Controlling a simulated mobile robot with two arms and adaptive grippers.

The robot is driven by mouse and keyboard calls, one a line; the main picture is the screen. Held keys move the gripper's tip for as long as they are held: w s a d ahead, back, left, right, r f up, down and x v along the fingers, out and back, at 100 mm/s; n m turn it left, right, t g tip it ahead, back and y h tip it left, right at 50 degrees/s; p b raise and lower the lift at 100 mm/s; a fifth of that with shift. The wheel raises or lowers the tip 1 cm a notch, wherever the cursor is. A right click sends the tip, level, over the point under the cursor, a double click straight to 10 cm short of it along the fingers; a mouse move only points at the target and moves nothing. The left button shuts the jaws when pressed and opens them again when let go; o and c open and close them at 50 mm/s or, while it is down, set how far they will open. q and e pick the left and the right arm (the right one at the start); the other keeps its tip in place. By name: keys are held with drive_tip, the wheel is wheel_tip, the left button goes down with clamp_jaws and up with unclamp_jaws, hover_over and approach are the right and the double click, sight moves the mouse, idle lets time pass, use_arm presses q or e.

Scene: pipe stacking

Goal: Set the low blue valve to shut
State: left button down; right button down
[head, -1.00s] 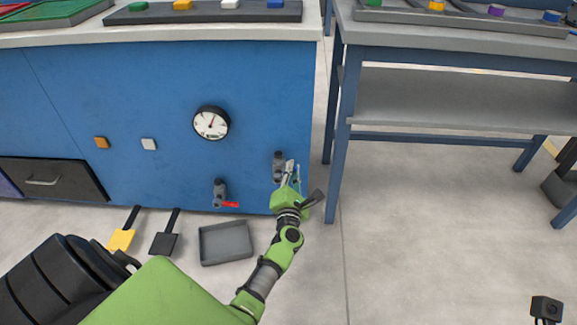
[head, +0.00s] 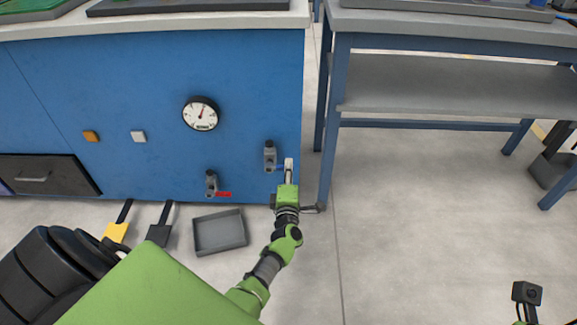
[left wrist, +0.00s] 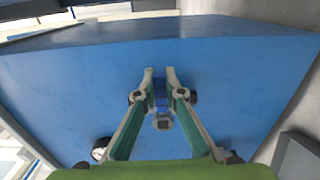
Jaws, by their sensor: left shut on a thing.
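The low blue valve has a grey body (head: 270,156) on the blue cabinet front, near its right edge. Its blue handle (head: 281,167) points sideways to the right, mostly hidden by my gripper. My left gripper (head: 289,165) is at the handle, right of the valve body. My right gripper is not in view.
A second valve (head: 211,182) with a red handle (head: 224,195) sits lower left. A round gauge (head: 200,113) is above. A grey tray (head: 220,247) and two pedals, yellow (head: 116,232) and black (head: 159,235), are on the floor. A blue table leg (head: 331,125) stands close on the right.

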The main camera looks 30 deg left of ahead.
use_arm(q)
drive_tip(key=shift+f, duration=0.2)
idle(0.3)
drive_tip(key=c, duration=2.1)
unclamp_jaws()
drive_tip(key=shift+s+d, duration=0.1)
drive_tip(key=v, duration=0.7)
drive_tip(key=shift+s+d, duration=0.1)
